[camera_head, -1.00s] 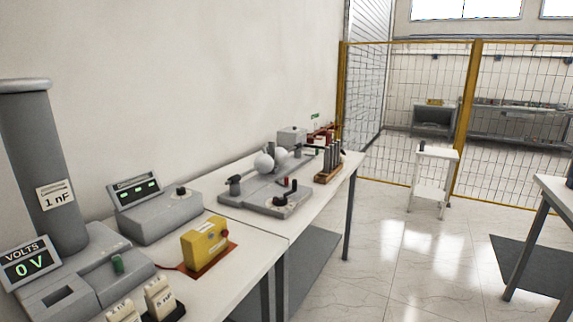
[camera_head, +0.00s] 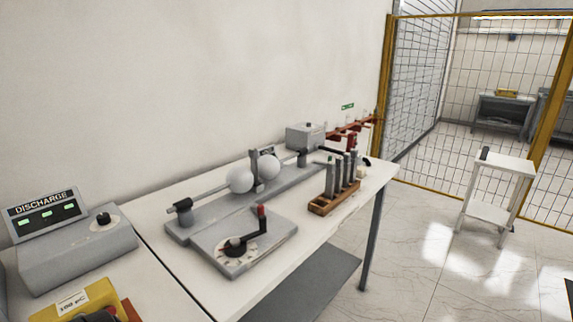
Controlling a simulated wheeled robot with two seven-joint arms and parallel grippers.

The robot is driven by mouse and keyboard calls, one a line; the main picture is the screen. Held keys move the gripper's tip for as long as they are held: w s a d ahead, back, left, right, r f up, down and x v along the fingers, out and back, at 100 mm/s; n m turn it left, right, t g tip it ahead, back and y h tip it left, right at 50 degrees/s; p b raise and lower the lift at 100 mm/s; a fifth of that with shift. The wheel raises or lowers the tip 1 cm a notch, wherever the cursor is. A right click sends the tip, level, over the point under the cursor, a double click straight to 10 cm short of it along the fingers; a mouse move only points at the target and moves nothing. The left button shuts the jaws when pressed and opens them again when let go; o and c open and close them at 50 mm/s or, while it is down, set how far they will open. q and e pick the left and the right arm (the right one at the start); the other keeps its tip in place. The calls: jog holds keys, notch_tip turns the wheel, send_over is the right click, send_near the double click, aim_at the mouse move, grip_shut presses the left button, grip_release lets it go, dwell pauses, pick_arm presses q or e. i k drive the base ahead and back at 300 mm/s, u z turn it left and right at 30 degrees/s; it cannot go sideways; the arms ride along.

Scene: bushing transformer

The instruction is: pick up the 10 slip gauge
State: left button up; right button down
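Several upright grey slip gauges (camera_head: 345,171) stand in a row in a wooden rack (camera_head: 322,208) on the white table. Their markings are too small to read, so I cannot tell which one is the 10 gauge. The rack is near the table's right edge, to the right of two white spheres (camera_head: 241,178) on a grey sphere-gap stand. Neither of my grippers is in view.
A crank unit (camera_head: 240,245) with a red-tipped handle sits left of the rack. A discharge meter (camera_head: 75,240) and yellow box (camera_head: 85,302) are on the nearer table. A white stool (camera_head: 497,188) stands on open floor before the wire fence.

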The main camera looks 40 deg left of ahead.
aim_at(253, 152)
jog(key=i, duration=3.6)
jog(key=u, duration=3.25)
